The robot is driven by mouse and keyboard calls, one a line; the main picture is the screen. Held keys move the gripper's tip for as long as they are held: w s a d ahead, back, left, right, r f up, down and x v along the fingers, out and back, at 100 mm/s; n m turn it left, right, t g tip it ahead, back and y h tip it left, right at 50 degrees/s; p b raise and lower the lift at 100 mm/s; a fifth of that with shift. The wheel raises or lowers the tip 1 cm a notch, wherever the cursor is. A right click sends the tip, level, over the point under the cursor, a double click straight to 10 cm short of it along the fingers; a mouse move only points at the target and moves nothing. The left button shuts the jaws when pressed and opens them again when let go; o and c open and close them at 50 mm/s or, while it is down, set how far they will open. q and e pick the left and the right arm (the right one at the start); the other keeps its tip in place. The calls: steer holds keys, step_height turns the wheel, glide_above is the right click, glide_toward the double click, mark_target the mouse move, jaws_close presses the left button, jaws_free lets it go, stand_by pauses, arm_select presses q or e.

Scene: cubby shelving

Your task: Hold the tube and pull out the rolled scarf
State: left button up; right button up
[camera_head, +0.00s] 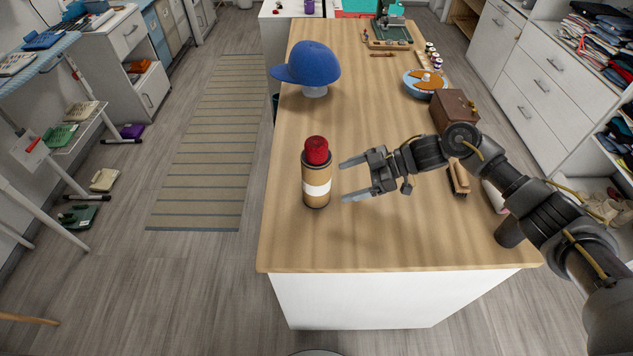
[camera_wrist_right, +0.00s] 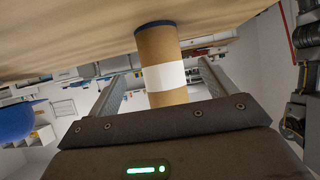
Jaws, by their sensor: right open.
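A brown cardboard tube (camera_head: 316,172) with a white band stands upright on the wooden table, near its left edge. The red rolled scarf (camera_head: 317,149) sticks out of the tube's top. My right gripper (camera_head: 342,181) is open just right of the tube, its fingers pointing left at it. In the right wrist view the tube (camera_wrist_right: 158,45) shows between the spread fingers (camera_wrist_right: 163,80), and the image is upside down. The scarf does not show there. I cannot tell whether a finger touches the tube. My left gripper is not in view.
The wooden tabletop (camera_head: 400,235) is clear in front of the tube. A blue cap (camera_head: 310,63) on a stand is behind it. A brown box (camera_head: 453,110) and a round blue-rimmed item (camera_head: 425,83) stand at the right edge, near my right arm.

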mark_target(325, 188)
steer(key=b+x, duration=0.2)
steer(key=x, duration=0.5)
steer(key=shift+a+f, duration=0.1)
steer(key=shift+f, duration=0.05)
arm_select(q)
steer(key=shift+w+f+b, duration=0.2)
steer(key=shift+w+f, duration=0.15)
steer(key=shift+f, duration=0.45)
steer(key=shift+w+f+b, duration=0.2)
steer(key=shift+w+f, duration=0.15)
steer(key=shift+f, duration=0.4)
arm_select(e)
steer(key=shift+a+f, duration=0.25)
steer(key=shift+a, duration=0.4)
steer(key=shift+c, duration=0.5)
steer(key=c, duration=0.7)
steer(key=shift+o, duration=0.2)
steer(key=o, duration=0.6)
steer(key=c, duration=0.6)
